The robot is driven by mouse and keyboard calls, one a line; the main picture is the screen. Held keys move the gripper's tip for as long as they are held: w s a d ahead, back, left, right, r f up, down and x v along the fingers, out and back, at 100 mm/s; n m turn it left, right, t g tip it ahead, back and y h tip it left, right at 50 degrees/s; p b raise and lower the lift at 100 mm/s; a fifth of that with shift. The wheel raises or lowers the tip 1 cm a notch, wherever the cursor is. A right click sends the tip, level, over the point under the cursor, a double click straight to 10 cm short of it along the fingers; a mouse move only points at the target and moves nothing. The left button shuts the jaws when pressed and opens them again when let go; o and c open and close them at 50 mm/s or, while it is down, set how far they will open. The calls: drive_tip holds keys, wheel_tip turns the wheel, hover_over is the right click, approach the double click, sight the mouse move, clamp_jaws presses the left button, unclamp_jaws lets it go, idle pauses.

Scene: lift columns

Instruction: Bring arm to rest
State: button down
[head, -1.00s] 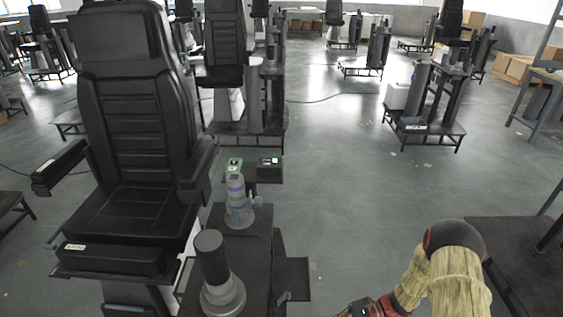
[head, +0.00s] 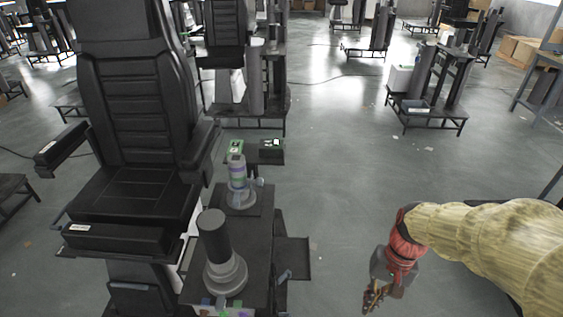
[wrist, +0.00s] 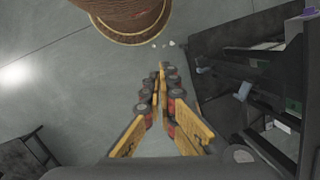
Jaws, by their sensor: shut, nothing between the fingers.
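My gripper (head: 372,298) hangs low at the right of centre in the head view, pointing down over bare grey floor. Its fingers are together and hold nothing. In the wrist view the yellow fingers (wrist: 160,100) meet at their tips above the floor. My arm comes in from the right edge of the head view, covered in a tan sleeve. The gripper is apart from the chair and the black stand.
A black chair (head: 137,130) stands at the left. Beside it, a black stand holds a dark cylinder on a grey base (head: 226,272) and a smaller banded column (head: 238,178). A lift column unit (head: 436,85) stands farther back right. Open floor (head: 340,170) lies between.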

drive_tip(key=s+a+r+n+t+h, duration=0.1)
drive_tip(key=s+r+n+t, duration=0.1)
drive_tip(key=r, duration=0.6)
drive_tip(key=s+a+r+n+t, duration=0.1)
drive_tip(key=s+r+t, duration=0.1)
drive_tip(key=r+t, duration=0.3)
wheel_tip(320, 180, up, 4)
drive_tip(key=shift+s+a+r+n+h, duration=0.1)
drive_tip(key=shift+s+a+n+h, duration=0.1)
drive_tip(key=shift+a+n+h, duration=0.2)
drive_tip(key=shift+d, duration=0.1)
